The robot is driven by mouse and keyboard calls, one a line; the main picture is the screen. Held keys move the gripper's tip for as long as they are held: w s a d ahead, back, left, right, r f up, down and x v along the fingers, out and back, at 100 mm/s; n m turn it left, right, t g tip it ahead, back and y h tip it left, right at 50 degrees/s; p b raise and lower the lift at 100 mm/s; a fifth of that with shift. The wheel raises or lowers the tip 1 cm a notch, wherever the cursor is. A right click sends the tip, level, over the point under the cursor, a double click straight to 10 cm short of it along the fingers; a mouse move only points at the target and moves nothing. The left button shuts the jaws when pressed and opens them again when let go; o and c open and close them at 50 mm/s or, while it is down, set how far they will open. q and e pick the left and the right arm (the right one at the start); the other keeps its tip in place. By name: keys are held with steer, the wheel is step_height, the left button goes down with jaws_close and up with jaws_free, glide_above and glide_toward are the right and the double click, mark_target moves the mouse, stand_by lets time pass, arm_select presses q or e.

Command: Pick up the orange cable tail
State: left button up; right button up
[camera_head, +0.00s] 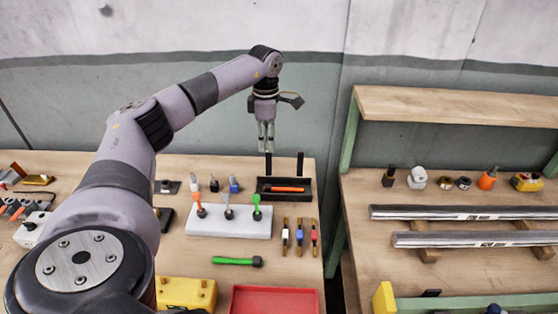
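An orange bar-like piece (287,189) lies flat in a black tray (262,199). Another orange piece (198,198) stands on a white block (244,226), beside a grey piece (229,198) and a green piece (257,200). I cannot tell for certain which orange piece is the cable tail. My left gripper (266,148) points down in the air, above and apart from the black tray's left post in the picture. Its slim fingers show a narrow gap with nothing between them. My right gripper is not in view.
Two black posts stand at the tray's back. A green piece (234,261) lies at the front, by a red tray (275,301) and a yellow block (187,293). A gap separates this table from the right bench with long metal rails (470,212) and a raised shelf (450,106).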

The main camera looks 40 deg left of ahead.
arm_select(q)
step_height(320, 180, down, 3)
steer(key=b, duration=1)
glide_above(269, 185)
step_height(269, 185, down, 8)
steer(key=shift+r, duration=0.15)
steer(key=shift+f+b, duration=0.55)
steer(key=shift+f, duration=0.1)
steer(key=f+b, duration=0.5)
steer(key=shift+w+d, duration=0.15)
steer(key=shift+d, duration=0.2)
jaws_close()
